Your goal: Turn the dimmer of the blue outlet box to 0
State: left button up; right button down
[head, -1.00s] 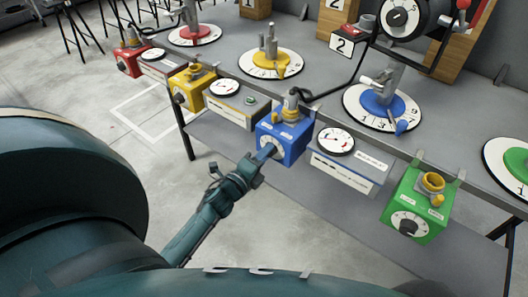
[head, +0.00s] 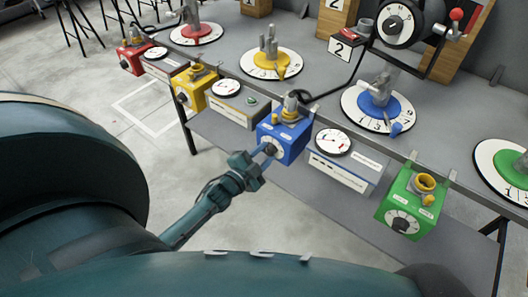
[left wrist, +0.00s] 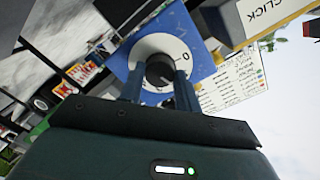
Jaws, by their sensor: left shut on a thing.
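The blue outlet box (head: 284,141) hangs on the front edge of the table in the head view, with a connector plugged in its top. Its dark dimmer knob (left wrist: 160,71) sits on a white dial in the left wrist view, with a "0" marked at the dial's upper right. My left gripper (head: 268,150) reaches the box's front face. In the left wrist view its two blue fingers (left wrist: 160,84) stand on either side of the knob, shut on it. The knob's pointer is too small to read surely. My right gripper is not in view.
A yellow box (head: 190,90), a red box (head: 131,60) and a green box (head: 411,202) hang along the same edge. A white meter box (head: 340,165) stands right of the blue box. A blue-centred dial plate (head: 352,103) lies on the table behind.

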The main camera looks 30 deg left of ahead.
pick_arm(q)
jog(key=n+p, duration=0.1)
jog(key=n, duration=0.5)
jog(key=shift+h, duration=0.3)
jog(key=n, duration=0.6)
jog(key=shift+f, duration=0.1)
jog(key=shift+n, duration=0.3)
jog(key=o, duration=1)
jog(key=s, duration=0.4)
jog(key=s+a, duration=0.1)
jog(key=s, duration=0.3)
jog(key=s+a, duration=0.1)
jog(key=s, duration=0.4)
jog(key=shift+r, duration=0.2)
jog(key=shift+d, duration=0.15)
